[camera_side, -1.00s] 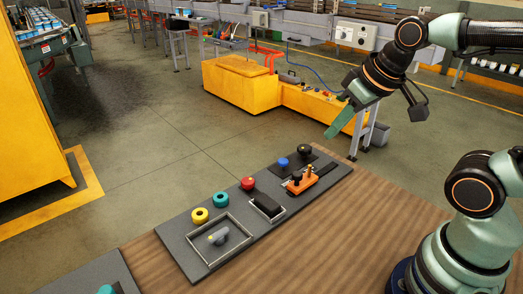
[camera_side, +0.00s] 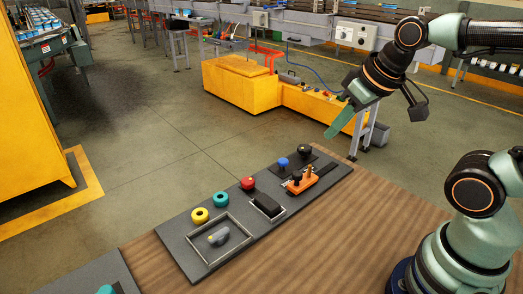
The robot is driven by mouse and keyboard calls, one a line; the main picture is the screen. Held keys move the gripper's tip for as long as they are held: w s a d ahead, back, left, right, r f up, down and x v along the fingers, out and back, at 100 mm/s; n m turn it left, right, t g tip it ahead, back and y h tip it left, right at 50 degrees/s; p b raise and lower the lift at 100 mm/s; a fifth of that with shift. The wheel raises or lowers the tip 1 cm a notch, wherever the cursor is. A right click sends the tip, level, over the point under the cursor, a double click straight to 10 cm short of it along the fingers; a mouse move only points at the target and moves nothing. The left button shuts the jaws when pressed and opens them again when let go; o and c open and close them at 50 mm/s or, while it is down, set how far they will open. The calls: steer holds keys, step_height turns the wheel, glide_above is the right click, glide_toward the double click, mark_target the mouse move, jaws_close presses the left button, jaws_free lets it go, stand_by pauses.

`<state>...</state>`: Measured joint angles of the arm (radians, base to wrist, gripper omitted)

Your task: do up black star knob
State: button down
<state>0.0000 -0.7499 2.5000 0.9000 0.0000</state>
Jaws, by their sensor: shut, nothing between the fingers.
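A small black knob (camera_side: 297,177) sits on an orange clamp piece (camera_side: 302,184) toward the right end of the dark grey panel (camera_side: 190,241). A second black round knob (camera_side: 304,150) stands behind it at the panel's far right. Both are too small to tell which has a star shape. My gripper (camera_side: 330,134) points down and left, above and to the right of both knobs in the picture. Its green fingers are together with nothing between them. It touches nothing.
Blue (camera_side: 283,163), red (camera_side: 248,183), teal (camera_side: 221,199) and yellow (camera_side: 200,215) knobs line the panel's back edge. A black rocker (camera_side: 267,205) and a grey lever (camera_side: 218,237) sit in front. The wooden table (camera_side: 330,235) is bare before the panel.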

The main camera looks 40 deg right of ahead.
steer(key=c, duration=1.1)
jaws_free()
steer(key=o, duration=0.5)
steer(key=shift+w+d+r, duration=0.1)
steer(key=shift+w+r, duration=0.05)
steer(key=shift+w, duration=0.1)
steer(key=o, duration=0.4)
steer(key=shift+w+d+r+n, duration=0.3)
steer(key=shift+w+n, duration=0.1)
steer(key=shift+w, duration=0.1)
steer(key=n+g, duration=0.6)
steer(key=n, duration=0.7)
glide_above(304, 147)
step_height(304, 147, down, 11)
step_height(304, 147, down, 12)
steer(key=shift+r, duration=0.2)
